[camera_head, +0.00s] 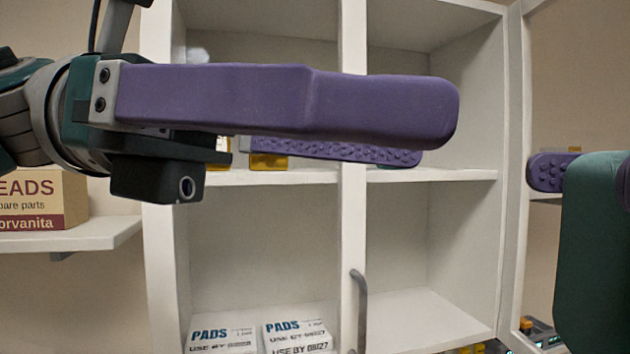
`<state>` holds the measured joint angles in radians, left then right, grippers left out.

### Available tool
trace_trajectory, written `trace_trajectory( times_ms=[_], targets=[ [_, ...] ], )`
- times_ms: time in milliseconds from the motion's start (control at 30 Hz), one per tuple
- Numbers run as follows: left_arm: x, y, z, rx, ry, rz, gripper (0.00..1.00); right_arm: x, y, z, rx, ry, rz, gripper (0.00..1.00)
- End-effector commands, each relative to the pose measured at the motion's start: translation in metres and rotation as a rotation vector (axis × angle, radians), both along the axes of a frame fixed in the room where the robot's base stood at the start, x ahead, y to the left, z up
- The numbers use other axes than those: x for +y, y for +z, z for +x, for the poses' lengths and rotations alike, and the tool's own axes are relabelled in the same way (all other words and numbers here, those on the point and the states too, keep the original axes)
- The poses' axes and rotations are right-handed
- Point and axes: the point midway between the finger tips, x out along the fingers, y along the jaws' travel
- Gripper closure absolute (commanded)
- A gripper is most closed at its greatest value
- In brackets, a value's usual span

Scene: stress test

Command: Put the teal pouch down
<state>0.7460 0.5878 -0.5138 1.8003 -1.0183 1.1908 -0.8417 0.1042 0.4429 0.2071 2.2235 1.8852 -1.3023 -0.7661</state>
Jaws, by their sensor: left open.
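My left gripper (437,140) reaches in from the left across the cabinet. Its two long purple fingers point right and stand apart, with nothing seen between them. The teal pouch (598,255) hangs upright at the right edge, partly cut off by the frame. My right gripper (580,170) shows only as purple finger parts. One fingertip is behind the pouch and a sliver of the other is in front at the picture's edge. The pouch is held between them, and the rest of that gripper is out of view.
A white open cabinet (353,220) fills the middle, with a grey handle (360,305). Boxes of pads (298,335) stand lower left. A beads box (40,200) is on a left shelf (95,235). The right middle compartment looks empty. Yellow items (268,161) are partly hidden behind my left fingers.

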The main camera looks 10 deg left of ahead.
Motion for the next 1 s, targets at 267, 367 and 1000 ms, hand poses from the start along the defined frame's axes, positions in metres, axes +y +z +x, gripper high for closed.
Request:
trace_trajectory(
  times_ms=[267, 367, 1000],
  targets=[
    [0.014, -0.024, -0.004, -0.113, -0.079, 0.181, 0.00, 0.000, 0.000, 0.000, 0.000, 0.000, 0.000, 0.84],
    [0.003, -0.028, -0.007, -0.113, -0.083, 0.183, 0.00, 0.000, 0.000, 0.000, 0.000, 0.000, 0.000, 0.84],
    [-0.092, -0.057, -0.026, -0.109, -0.081, 0.180, 0.00, 0.000, 0.000, 0.000, 0.000, 0.000, 0.000, 0.84]
  ],
)
